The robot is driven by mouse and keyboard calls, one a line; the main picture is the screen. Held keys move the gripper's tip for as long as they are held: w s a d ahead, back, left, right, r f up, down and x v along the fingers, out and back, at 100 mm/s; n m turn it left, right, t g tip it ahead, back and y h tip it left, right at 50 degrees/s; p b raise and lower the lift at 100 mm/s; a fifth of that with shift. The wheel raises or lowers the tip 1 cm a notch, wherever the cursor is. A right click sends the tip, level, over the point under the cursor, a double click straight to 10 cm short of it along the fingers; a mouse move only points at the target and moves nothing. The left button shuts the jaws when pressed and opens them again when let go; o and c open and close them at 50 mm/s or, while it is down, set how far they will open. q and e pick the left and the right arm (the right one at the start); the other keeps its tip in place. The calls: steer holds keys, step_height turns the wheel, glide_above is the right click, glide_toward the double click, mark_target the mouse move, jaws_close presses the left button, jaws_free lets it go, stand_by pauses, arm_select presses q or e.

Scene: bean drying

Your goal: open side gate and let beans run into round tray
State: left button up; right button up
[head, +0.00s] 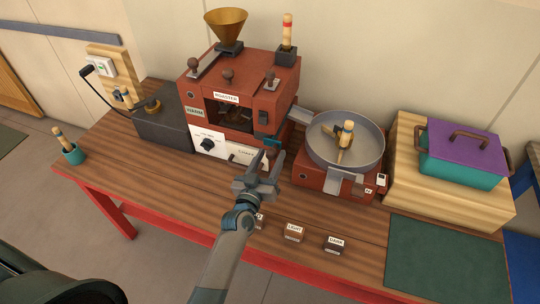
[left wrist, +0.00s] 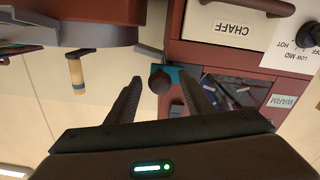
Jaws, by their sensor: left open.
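The red roaster (head: 205,75) stands on the wooden table with a dark front window (head: 230,112). At its lower right side is a teal side gate (head: 271,142); in the left wrist view this gate (left wrist: 180,73) carries a dark round knob (left wrist: 159,81). My left gripper (head: 269,156) is open in front of the gate. In the left wrist view its fingers (left wrist: 160,95) stand on either side of the knob, without visible grip. The round tray (head: 370,165) is to the right, with a wooden-handled stirrer (head: 346,133) in it. Beans cannot be made out. My right gripper is not in view.
A grey chute (head: 300,115) lies between roaster and tray. The chaff drawer (left wrist: 232,25) is close to my left gripper. Small labelled blocks (head: 293,232) stand along the table front.

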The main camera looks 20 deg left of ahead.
arm_select(q)
steer(key=shift+w, duration=0.15)
jaws_close()
steer(key=shift+s+r+p, duration=0.1)
steer(key=shift+s+p, duration=0.85)
steer(key=shift+s, duration=1.8)
jaws_free()
